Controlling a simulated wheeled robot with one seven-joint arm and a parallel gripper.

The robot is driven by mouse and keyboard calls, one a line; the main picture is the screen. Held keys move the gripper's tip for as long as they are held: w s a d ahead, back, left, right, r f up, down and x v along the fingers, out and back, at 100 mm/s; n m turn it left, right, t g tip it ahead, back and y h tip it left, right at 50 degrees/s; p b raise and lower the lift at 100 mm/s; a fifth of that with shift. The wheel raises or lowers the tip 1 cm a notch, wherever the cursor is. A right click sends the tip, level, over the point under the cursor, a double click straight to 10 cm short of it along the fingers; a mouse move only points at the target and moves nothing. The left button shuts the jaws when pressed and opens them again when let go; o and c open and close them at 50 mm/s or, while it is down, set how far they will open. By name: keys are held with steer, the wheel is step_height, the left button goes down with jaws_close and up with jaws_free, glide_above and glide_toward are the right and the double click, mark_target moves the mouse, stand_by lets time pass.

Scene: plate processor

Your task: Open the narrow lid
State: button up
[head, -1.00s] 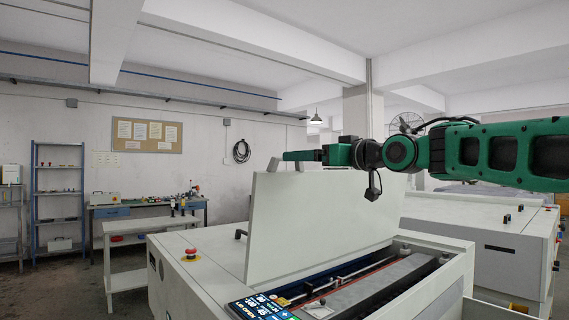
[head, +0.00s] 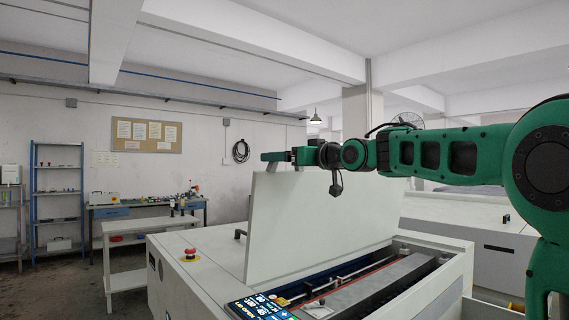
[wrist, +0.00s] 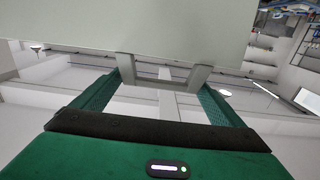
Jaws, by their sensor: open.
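The narrow lid (head: 320,225) is a pale panel standing up steeply from the front machine, with the compartment in front of it open. Its pale face also fills the top of the wrist view (wrist: 130,25). A grey U-shaped handle (wrist: 198,77) sticks out from the lid in the wrist view. My gripper (head: 276,157) is at the lid's upper left edge in the head view. In the wrist view my gripper (wrist: 163,84) is open, with its green fingers either side of the handle. Whether they touch it I cannot tell.
The open compartment (head: 370,285) shows rails and a grey bar. A control screen (head: 262,306) and a red emergency button (head: 190,253) sit on the machine's front and left. A white side table (head: 135,228) stands at left. Another machine (head: 490,250) is behind at right.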

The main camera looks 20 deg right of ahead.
steer(key=c, duration=1.2)
steer(key=shift+t, duration=0.4)
steer(key=v, duration=0.2)
steer(key=f+v, duration=0.1)
steer(key=v, duration=0.2)
steer(key=shift+s+d+f, duration=0.15)
steer(key=shift+s, duration=0.05)
steer(key=shift+s+f, duration=0.1)
steer(key=shift+f, duration=0.05)
steer(key=o, duration=1.2)
steer(key=v, duration=1)
steer(key=shift+s+d, duration=0.25)
steer(key=shift+s, duration=0.05)
